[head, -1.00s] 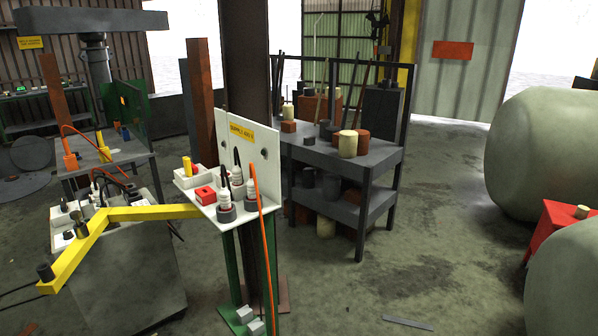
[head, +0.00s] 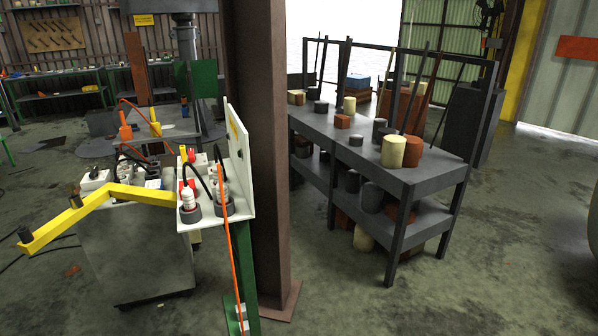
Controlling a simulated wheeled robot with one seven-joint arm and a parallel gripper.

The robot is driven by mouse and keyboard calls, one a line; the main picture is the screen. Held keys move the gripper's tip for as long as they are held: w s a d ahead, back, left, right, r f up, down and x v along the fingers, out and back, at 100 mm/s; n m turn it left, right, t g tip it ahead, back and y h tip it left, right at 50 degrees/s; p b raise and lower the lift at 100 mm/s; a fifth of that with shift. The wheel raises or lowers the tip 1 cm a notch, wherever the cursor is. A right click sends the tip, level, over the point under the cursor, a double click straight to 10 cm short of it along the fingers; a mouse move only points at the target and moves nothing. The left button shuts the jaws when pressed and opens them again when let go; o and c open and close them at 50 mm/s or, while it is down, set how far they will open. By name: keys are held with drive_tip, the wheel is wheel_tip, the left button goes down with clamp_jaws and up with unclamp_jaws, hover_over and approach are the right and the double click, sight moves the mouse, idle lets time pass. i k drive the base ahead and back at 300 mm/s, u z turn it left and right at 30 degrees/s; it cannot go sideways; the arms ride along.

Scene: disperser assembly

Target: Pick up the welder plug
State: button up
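Two white plug-like pieces with black cables stand upright in dark round holders on a small white shelf (head: 205,219). The nearer plug (head: 187,199) is at the shelf's front left. The other plug (head: 221,186) is by the white back panel (head: 239,165) and partly overlapped. I cannot tell which one is the welder plug. More white fittings with black leads (head: 152,170) sit on the grey cabinet (head: 145,250) behind. My gripper does not show in the head view.
A yellow angled bar (head: 110,192) juts left from the shelf. An orange cable (head: 232,265) hangs beside the green post (head: 246,270). A brown steel column (head: 262,130) stands behind. A dark workbench (head: 440,177) with several cylinders is at right. The floor in front is open.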

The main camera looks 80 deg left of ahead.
sight(214, 169)
drive_tip(key=i, duration=0.45)
drive_tip(key=u, duration=1.9)
drive_tip(key=i, duration=0.75)
drive_tip(key=u, duration=1.1)
drive_tip(key=i, duration=2)
drive_tip(key=z, duration=0.05)
